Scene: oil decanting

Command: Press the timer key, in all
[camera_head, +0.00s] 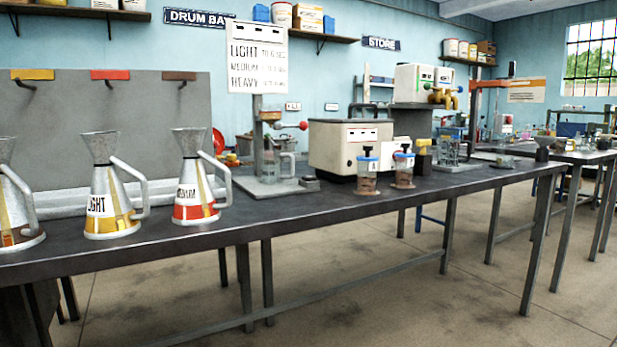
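No part labelled as a timer shows. A cream box (330,152) with a small white panel (362,136) stands mid-bench; whether it is the timer I cannot tell, and I cannot make out a key on it. To its left is a stand (257,137) with a red-knobbed lever (303,126) and a clear vessel (270,165) on its base. A small dark grey block (309,183) sits at the base's right end. My gripper is not in view.
Two jars (367,178) (403,172) stand before the cream box. A LIGHT/MEDIUM/HEAVY sign (257,57) rises behind. The floor in front is clear.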

